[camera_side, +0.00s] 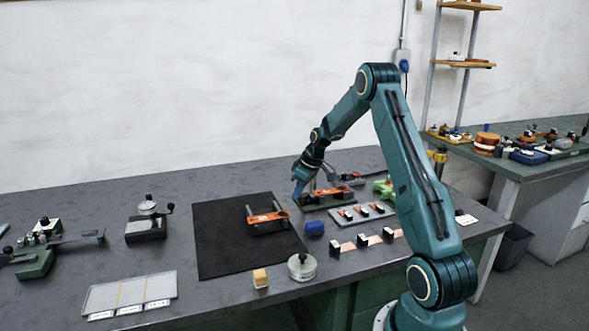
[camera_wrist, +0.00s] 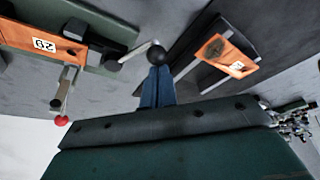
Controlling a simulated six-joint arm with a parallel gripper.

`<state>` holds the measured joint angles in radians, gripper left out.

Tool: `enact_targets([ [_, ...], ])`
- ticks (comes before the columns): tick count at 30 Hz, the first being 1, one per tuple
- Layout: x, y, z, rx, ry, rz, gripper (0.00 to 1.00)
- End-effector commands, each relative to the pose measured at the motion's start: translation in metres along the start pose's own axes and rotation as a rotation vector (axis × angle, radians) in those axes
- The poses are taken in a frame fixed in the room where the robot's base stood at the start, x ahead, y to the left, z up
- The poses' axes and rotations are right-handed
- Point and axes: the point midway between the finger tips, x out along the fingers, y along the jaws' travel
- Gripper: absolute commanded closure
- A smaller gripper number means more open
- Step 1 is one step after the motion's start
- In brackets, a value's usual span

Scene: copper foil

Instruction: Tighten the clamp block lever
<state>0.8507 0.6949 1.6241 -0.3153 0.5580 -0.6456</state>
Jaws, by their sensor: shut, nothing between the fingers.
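The clamp block (camera_side: 322,198) stands on the bench at the right of the black mat, with an orange copper strip on it. In the wrist view the orange strip (camera_wrist: 22,36) carries a white label and lies along a green-grey base, with dark block parts (camera_wrist: 88,33) at its end. A metal lever (camera_wrist: 136,52) runs from a dark pivot there to a black ball knob (camera_wrist: 157,54). My gripper (camera_wrist: 157,72) has blue fingers, shut with nothing between them. Their tips overlap the knob in the picture; I cannot tell whether they touch. In the side view my gripper (camera_side: 297,193) is beside the block.
A second metal arm with a red ball (camera_wrist: 62,120) sticks out near the strip. Another orange piece (camera_side: 268,218) sits on the black mat (camera_side: 220,250). A blue block (camera_side: 315,229), a round metal weight (camera_side: 302,267) and a sample tray (camera_side: 362,213) stand nearby.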

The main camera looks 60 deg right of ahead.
Motion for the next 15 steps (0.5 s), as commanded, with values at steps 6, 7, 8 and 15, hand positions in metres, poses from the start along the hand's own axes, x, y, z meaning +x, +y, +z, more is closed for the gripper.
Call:
enact_targets([
  [6,-0.005,0.005,0.013,-0.182,0.0,-0.068,1.0],
  [7,-0.005,0.005,0.015,-0.206,0.0,-0.077,1.0],
  [8,-0.006,0.006,0.016,-0.229,-0.001,-0.087,1.0],
  [15,-0.009,0.01,0.024,-0.316,0.0,-0.118,1.0],
])
